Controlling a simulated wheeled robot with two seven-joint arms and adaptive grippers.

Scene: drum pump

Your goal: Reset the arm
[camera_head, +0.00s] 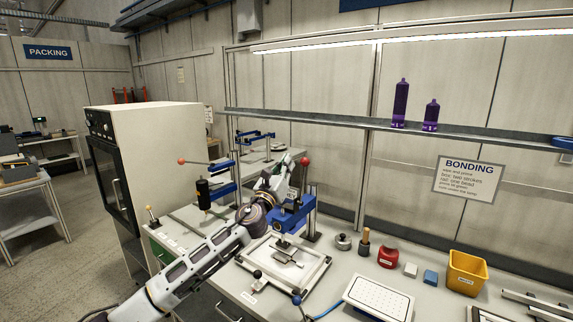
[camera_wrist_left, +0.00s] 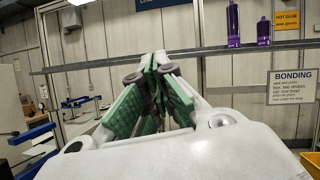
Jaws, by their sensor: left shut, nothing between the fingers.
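My left arm (camera_head: 205,262) reaches in from the lower left over the bench. My left gripper (camera_head: 286,163) is raised above the bench, in front of the blue press. In the left wrist view the green-padded fingers of the left gripper (camera_wrist_left: 160,62) meet at their tips, shut with nothing between them, and point towards the wall. The blue press (camera_head: 292,215) stands behind and beside the arm, partly hidden by it. My right gripper is not in view.
A framed fixture (camera_head: 285,262) and a white perforated plate (camera_head: 379,297) lie on the bench. A red pot (camera_head: 388,257), a blue block (camera_head: 430,277) and a yellow bin (camera_head: 466,272) stand to the right. Purple bottles (camera_head: 400,103) stand on the shelf above. A white cabinet (camera_head: 160,150) is left.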

